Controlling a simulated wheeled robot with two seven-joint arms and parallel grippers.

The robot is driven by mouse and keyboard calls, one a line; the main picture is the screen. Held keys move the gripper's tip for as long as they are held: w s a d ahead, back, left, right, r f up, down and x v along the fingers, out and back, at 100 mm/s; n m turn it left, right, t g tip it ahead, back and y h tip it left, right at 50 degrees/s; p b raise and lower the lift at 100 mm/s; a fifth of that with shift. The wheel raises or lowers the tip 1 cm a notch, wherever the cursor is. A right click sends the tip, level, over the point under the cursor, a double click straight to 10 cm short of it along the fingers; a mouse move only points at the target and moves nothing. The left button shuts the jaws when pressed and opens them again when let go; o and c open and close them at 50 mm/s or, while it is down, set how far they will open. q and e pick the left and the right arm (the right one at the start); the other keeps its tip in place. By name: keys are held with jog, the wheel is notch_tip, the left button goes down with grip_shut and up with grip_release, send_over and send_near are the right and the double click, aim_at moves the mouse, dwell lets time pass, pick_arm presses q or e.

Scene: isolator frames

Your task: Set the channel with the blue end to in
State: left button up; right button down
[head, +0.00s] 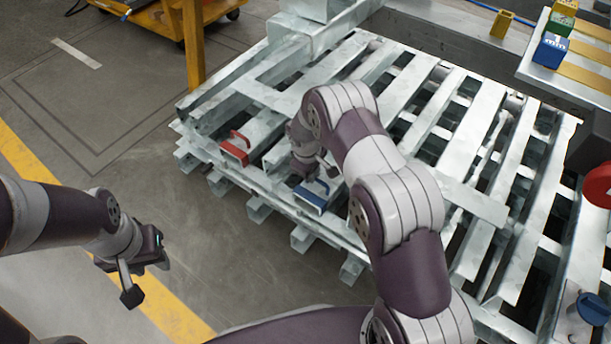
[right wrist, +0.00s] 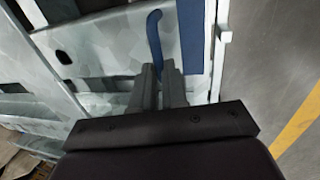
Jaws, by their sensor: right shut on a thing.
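The channel with the blue end (head: 311,196) lies among the pale metal channels of the rack, its blue end at the near edge. A blue handle stands on that end; it shows in the right wrist view as a curved blue bar (right wrist: 154,34) beside a flat blue plate (right wrist: 192,38). My right gripper (right wrist: 162,72) is shut on the blue handle, the handle's lower part between its fingertips. In the head view, my right arm partly hides this gripper and the channel behind it.
A channel with a red end (head: 234,150) and red handle lies left of the blue one. The slatted rack (head: 460,205) fills the right. A bench with blue and green blocks (head: 551,50) stands at upper right. The floor before the rack's near-left edge is clear.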

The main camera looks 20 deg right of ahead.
jog(key=shift+w+d+r, duration=0.15)
jog(key=shift+w+d, duration=0.05)
jog(key=shift+w, duration=0.05)
jog(key=c, duration=1.3)
grip_release()
jog(key=shift+o, duration=0.7)
jog(key=shift+d, duration=0.1)
notch_tip(320, 180, up, 7)
jog(key=s+a+p, duration=0.1)
jog(key=p, duration=0.3)
jog(key=shift+a, duration=0.1)
